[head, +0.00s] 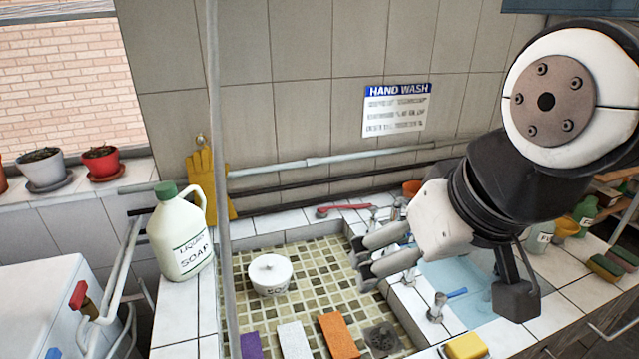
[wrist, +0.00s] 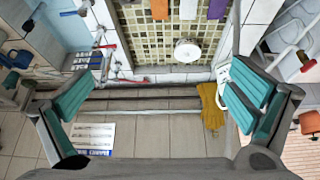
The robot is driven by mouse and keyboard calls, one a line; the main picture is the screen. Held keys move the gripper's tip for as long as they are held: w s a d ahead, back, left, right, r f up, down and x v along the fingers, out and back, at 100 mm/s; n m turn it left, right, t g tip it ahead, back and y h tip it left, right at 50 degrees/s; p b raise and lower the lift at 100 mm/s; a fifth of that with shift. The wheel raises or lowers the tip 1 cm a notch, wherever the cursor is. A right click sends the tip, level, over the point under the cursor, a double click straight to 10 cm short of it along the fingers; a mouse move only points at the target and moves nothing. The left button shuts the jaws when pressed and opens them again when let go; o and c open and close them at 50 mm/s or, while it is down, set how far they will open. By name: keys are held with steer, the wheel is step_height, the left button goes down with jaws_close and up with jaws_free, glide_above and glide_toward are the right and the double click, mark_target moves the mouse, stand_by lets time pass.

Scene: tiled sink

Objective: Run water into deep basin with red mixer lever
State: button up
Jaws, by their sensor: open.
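The red mixer lever (head: 343,209) lies along the tiled back ledge, behind the mosaic basin's right rear corner. In the wrist view a red lever (wrist: 132,80) shows near the basin's edge. The mosaic-tiled basin (head: 318,262) has a drain at its front right; no running water is visible in it. A second, pale blue basin (head: 440,272) is to its right, partly hidden by my arm. I cannot tell the depths apart surely. My gripper (head: 363,264) is open and empty, above the ledge between the basins, apart from the red lever. Its teal-padded fingers (wrist: 160,98) are spread wide.
A white tub (head: 270,275) and several sponges (head: 338,334) are in the mosaic basin. A soap jug (head: 181,235) stands at left. A blue lever (head: 457,293) is by the right basin. A thin upright pole (head: 219,150) crosses the left side. Pipes (head: 310,162) run along the wall.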

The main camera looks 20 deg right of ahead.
stand_by(0.3)
steer(key=shift+w, duration=0.15)
steer(key=c, duration=0.7)
steer(key=shift+w+d+f+m, duration=0.15)
steer(key=shift+w+m, duration=0.45)
steer(key=shift+w, duration=0.5)
steer(key=c, duration=0.9)
steer(key=w, duration=0.1)
steer(key=w+m, duration=0.1)
steer(key=w+d+m+g+y, duration=0.1)
steer(key=w, duration=0.1)
steer(key=shift+f+b, duration=0.35)
steer(key=shift+c, duration=0.3)
steer(key=w+d+f+m+g+b, duration=0.2)
steer(key=w+d+f+m, duration=1.2)
steer(key=w+d+f, duration=0.6)
steer(key=shift+h, duration=0.4)
steer(key=x, duration=0.4)
steer(key=a+x, duration=0.1)
steer(key=x, duration=0.3)
steer(key=w+a+x, duration=0.1)
steer(key=x, duration=0.3)
steer(key=shift+w+a+p, duration=0.15)
steer(key=shift+a+p, duration=0.05)
steer(key=shift+p, duration=0.1)
